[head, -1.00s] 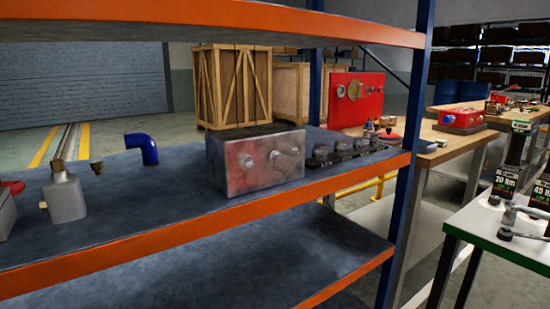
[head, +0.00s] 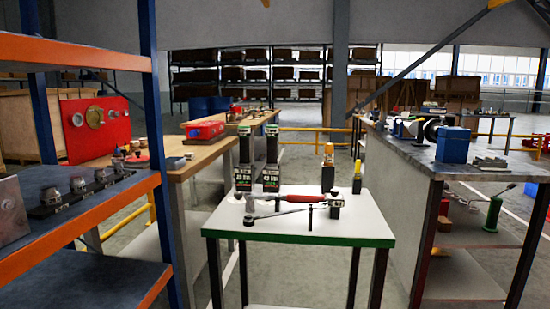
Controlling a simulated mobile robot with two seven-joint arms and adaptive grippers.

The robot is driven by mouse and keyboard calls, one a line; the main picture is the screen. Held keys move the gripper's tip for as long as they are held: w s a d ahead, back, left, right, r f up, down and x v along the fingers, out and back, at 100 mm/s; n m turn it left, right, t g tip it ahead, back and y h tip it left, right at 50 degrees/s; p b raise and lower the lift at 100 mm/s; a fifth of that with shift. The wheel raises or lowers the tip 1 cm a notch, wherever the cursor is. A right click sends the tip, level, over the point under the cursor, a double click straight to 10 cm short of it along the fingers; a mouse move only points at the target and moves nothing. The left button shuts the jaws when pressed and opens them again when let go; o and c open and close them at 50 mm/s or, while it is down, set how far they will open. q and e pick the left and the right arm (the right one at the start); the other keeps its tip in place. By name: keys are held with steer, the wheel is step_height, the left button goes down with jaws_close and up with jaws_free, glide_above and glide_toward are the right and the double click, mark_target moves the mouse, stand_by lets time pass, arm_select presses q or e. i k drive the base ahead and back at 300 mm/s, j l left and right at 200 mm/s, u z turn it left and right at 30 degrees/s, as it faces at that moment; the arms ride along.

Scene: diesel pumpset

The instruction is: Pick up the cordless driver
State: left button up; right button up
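I cannot make out the cordless driver with certainty. In the head view, a small white table with a green front edge (head: 222,234) holds several tools. Two dark upright tools with labelled fronts stand side by side at its back left, the left one (head: 243,165) and the right one (head: 271,165); their type is too small to tell. A long wrench with a red grip (head: 300,199) lies in front of them. An orange-handled tool (head: 328,165) and a yellow-topped one (head: 357,180) stand to the right. Neither of my grippers is in view.
A blue and orange shelf rack (head: 120,190) stands close on the left. A wooden bench with a red box (head: 205,130) is behind it. A grey workbench (head: 450,160) with a blue box (head: 454,145) stands on the right. Floor shows between the white table and this workbench.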

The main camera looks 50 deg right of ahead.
mark_target(270, 132)
steer(key=z, duration=1.55)
steer(key=i+j+z, duration=0.15)
steer(key=i, duration=0.35)
steer(key=i+j+z, duration=0.15)
steer(key=i+j, duration=0.15)
steer(key=i, duration=0.25)
